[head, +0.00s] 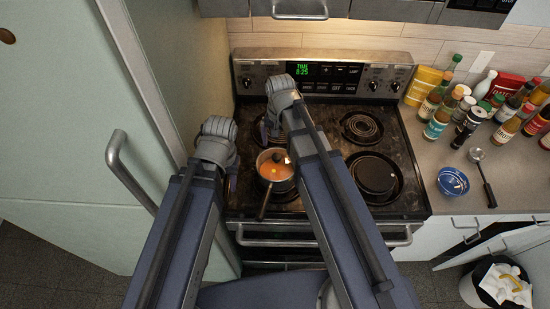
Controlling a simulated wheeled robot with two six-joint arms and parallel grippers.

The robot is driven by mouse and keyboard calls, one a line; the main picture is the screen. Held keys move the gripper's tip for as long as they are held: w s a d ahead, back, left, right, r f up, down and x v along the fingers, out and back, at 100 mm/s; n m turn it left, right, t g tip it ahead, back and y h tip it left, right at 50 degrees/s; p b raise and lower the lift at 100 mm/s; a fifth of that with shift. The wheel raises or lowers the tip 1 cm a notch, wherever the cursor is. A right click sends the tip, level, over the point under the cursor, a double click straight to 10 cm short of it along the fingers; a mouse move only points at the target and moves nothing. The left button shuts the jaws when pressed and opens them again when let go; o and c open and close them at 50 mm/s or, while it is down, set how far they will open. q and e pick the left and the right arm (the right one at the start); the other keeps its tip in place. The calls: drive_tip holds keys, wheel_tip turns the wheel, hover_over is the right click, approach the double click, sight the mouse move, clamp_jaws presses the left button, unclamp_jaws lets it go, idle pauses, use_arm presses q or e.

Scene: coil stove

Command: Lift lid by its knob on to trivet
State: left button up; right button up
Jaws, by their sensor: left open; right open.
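A pot (268,176) with orange contents stands on the front left burner, its handle pointing toward me. A small dark shape like a knob (281,157) shows over the orange; I cannot tell whether a clear lid covers the pot. My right gripper (267,131) is open, behind the pot, partly hidden by its own wrist. My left gripper (231,170) is open, just left of the pot and mostly hidden under its wrist.
The back right coil burner (362,127) is bare. Several bottles (470,115) crowd the counter on the right, with a blue bowl (453,182) and a ladle (483,172) in front. A bin (488,285) is low at right.

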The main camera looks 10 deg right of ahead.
sight(277, 157)
drive_tip(key=shift+f+b, duration=0.35)
drive_tip(key=shift+f, duration=0.15)
drive_tip(key=shift+w+a+f+b, duration=0.1)
drive_tip(key=shift+f+b, duration=0.7)
drive_tip(key=shift+f, duration=0.05)
drive_tip(key=shift+r, duration=0.1)
drive_tip(key=f+b, duration=0.5)
drive_tip(key=shift+a+f, duration=0.15)
drive_tip(key=shift+a, duration=0.15)
drive_tip(key=shift+c, duration=0.6)
drive_tip(key=shift+s, duration=0.2)
clamp_jaws()
